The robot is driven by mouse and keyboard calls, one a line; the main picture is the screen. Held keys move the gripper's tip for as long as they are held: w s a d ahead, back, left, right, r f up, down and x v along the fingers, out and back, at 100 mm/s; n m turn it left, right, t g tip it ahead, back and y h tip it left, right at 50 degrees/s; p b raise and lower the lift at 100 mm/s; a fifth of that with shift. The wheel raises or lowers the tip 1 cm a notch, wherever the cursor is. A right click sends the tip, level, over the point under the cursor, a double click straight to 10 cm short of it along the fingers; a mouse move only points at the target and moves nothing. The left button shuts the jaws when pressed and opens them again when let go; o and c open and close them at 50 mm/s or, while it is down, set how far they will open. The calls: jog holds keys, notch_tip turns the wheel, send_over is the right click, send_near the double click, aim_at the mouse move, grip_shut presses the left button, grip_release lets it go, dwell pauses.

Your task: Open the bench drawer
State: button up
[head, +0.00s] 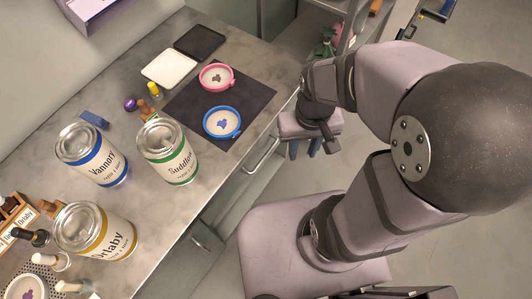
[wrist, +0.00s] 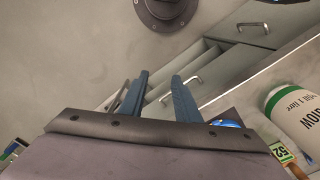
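The bench (head: 240,185) has a grey front with bar handles. One handle (head: 262,155) is below the bench edge, left of my gripper; another (head: 200,243) is on a front nearer the bottom of the head view. The wrist view shows a drawer front with a bar handle (wrist: 253,27) at upper right, and a second handle (wrist: 193,83) just right of my fingers. My gripper (head: 305,150) points down beside the bench front. In the wrist view its two blue fingers (wrist: 160,88) are apart with nothing between them.
Cans labelled Vannory (head: 92,160), Suddlow (head: 168,155) and Orlaby (head: 95,235) stand on the benchtop. A pink-rimmed dish (head: 216,77) and a blue-rimmed dish (head: 222,122) are on a dark mat (head: 250,98). Shelving stands behind my arm. Floor beside the bench front looks clear.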

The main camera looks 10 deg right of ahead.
jog(key=s+d+f+m+g+y+b, duration=0.15)
jog(key=f+m+b, duration=0.25)
jog(key=f+b, duration=0.65)
jog(key=s+d+f+m+y+b, duration=0.35)
jog(key=f+b, duration=0.45)
jog(key=f, duration=0.6)
jog(key=s+d+f+m+y+b, duration=0.15)
jog(key=f+m+b, duration=0.25)
jog(key=f+b, duration=0.65)
jog(key=w+a+r+n+t+y, duration=0.2)
jog(key=w+r+n+t+y, duration=0.1)
jog(key=w+r, duration=0.3)
jog(key=w+a+r+n+t+y+p, duration=0.1)
jog(key=w+a+r+n+t+y, duration=0.2)
jog(key=w+r, duration=0.4)
jog(key=shift+w+n+t+y, duration=0.35)
jog(key=shift+w+t+y, duration=0.45)
jog(key=shift+y, duration=0.25)
jog(key=shift+a+r, duration=0.1)
jog(key=shift+a, duration=0.05)
